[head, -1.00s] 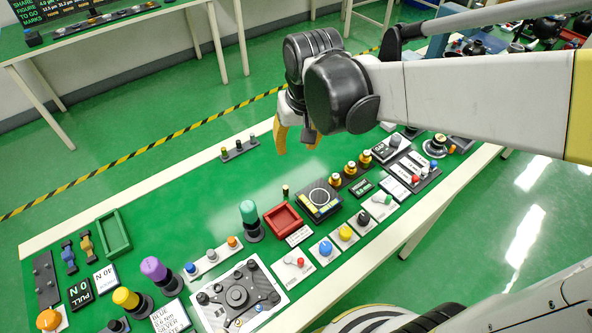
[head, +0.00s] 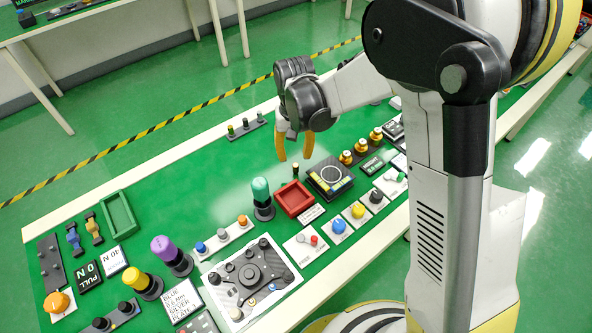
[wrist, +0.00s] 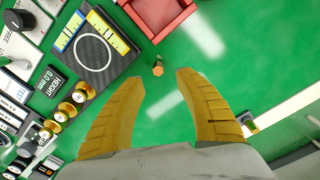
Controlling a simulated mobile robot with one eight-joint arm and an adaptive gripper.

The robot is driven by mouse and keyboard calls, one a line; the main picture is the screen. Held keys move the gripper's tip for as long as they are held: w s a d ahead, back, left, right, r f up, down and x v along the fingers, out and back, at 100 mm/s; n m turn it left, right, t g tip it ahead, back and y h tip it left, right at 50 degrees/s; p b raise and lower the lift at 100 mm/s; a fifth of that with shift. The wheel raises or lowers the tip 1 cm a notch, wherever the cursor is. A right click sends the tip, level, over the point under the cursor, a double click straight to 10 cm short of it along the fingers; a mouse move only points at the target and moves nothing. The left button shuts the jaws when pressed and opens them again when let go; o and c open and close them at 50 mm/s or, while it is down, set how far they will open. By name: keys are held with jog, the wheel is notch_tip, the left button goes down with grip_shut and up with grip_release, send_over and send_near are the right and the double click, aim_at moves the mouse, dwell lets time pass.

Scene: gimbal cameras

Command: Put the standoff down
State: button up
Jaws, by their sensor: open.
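The standoff (head: 295,168) is a small, slim post with a dark side and a brass-coloured end. It stands upright on the green table, behind the red tray and left of the black device with the ring. My gripper (head: 295,158) is open and empty, with its curved yellow fingers pointing down close to the standoff. In the wrist view the standoff (wrist: 158,68) shows its orange hexagonal end just beyond the gap between the two fingertips (wrist: 160,77), and neither finger touches it there. The height of the fingertips above the table is hard to tell.
A red tray (head: 279,203) and the black ring device (head: 347,189) stand close to the standoff. Brass knobs (head: 361,146) stand to the right, a teal-topped knob (head: 261,187) to the left. A dark rack (head: 233,136) lies at the far edge. Open green surface lies to the left.

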aim_at(296, 165)
jog(key=f+b, duration=0.1)
jog(key=f, duration=0.1)
jog(key=f+b, duration=0.1)
jog(key=f, duration=0.2)
jog(key=shift+s+d+b, duration=0.15)
jog(key=shift+s+b, duration=0.05)
jog(key=shift+b, duration=0.2)
grip_shut()
jog(key=shift+r, duration=0.15)
